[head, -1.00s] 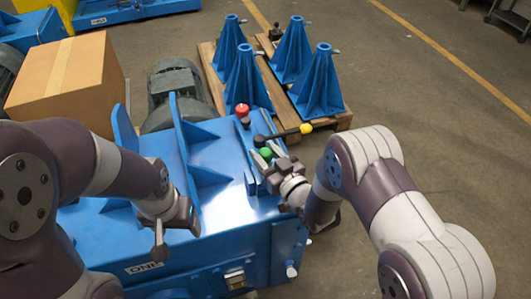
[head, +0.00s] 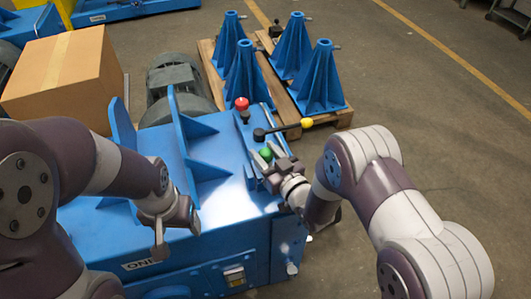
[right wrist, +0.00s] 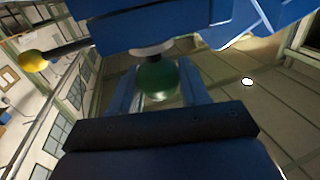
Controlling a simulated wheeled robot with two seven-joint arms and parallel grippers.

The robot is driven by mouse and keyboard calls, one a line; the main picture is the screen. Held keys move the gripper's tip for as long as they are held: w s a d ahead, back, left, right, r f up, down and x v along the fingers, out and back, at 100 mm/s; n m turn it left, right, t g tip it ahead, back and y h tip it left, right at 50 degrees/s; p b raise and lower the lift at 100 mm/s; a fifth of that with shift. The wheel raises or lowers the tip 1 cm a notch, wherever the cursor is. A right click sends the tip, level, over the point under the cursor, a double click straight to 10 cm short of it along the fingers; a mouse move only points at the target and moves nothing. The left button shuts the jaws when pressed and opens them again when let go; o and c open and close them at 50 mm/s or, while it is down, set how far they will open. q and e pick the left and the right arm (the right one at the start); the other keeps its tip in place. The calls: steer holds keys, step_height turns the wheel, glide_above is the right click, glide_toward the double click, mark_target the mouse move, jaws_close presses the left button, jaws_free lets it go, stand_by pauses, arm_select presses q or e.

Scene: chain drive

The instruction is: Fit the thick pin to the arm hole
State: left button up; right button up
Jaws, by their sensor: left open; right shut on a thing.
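A pin with a green ball knob (head: 266,153) is in my right gripper (head: 274,165), at the right edge of the blue machine top. In the right wrist view the green knob (right wrist: 157,80) sits between the fingers, with a short grey shaft at a blue part (right wrist: 170,25); I cannot tell whether the shaft is in a hole. A black lever arm (head: 282,130) with a yellow ball end lies just beyond. A red-knobbed pin (head: 242,104) stands upright behind it. The arm hole is not visible. My left gripper (head: 175,236) is open and empty over the machine's left part.
Upright blue plates (head: 186,135) rise from the machine top, with a grey motor (head: 178,82) behind. A cardboard box (head: 62,78) is at the left. A pallet (head: 330,121) with several blue cone stands is beyond.

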steer(key=shift+f, duration=0.4)
steer(key=o, duration=1.3)
steer(key=shift+r, duration=0.1)
steer(key=p+v, duration=0.1)
steer(key=v, duration=1.1)
steer(key=shift+s+d, duration=0.15)
steer(key=shift+s, duration=0.2)
